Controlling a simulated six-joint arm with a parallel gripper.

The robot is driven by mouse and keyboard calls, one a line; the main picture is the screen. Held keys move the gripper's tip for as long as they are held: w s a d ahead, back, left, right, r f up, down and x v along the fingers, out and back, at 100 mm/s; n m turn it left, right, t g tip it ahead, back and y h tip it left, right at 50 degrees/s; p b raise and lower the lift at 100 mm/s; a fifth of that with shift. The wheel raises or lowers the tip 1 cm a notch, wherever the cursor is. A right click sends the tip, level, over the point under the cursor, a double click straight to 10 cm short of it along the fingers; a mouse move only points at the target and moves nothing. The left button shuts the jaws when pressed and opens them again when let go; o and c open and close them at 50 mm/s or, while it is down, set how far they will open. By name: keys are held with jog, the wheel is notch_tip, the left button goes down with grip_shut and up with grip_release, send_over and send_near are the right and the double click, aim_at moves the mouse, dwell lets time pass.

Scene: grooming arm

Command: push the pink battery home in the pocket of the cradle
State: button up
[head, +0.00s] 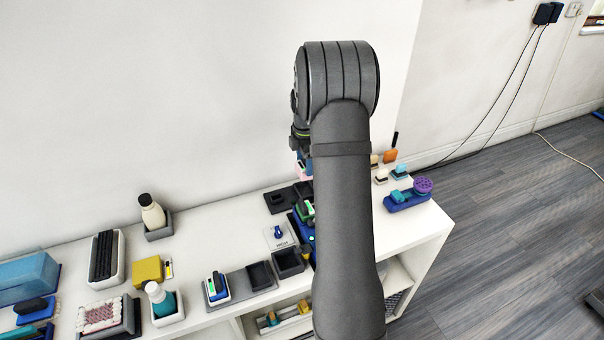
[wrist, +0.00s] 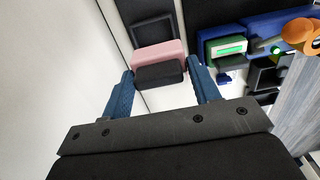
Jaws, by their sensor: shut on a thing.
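The pink battery (wrist: 158,54), a pink block with a dark end facing the camera, sits between the two blue fingers of my gripper (wrist: 160,66) in the wrist view. The gripper is shut on it. Just beyond it is the black cradle (wrist: 172,12) with a square, raised-rim pocket, which looks empty. In the head view a bit of pink battery (head: 305,173) shows under my wrist, above and right of the dark cradle (head: 279,201). My arm hides most of the gripper there. The battery appears apart from the pocket, but its exact height is unclear.
In the head view dark bins (head: 288,262) stand in front of the cradle. The white wall runs close behind the shelf.

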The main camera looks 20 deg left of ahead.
jog(key=shift+w+a+f, duration=0.1)
jog(key=shift+w+f, duration=0.05)
jog(key=shift+w, duration=0.45)
jog(key=shift+f, duration=0.1)
jog(key=shift+f, duration=2.8)
jog(key=shift+f, duration=1.4)
jog(key=o, duration=1.1)
jog(key=shift+o, duration=0.2)
notch_tip(320, 180, up, 17)
jog(key=shift+r, duration=0.15)
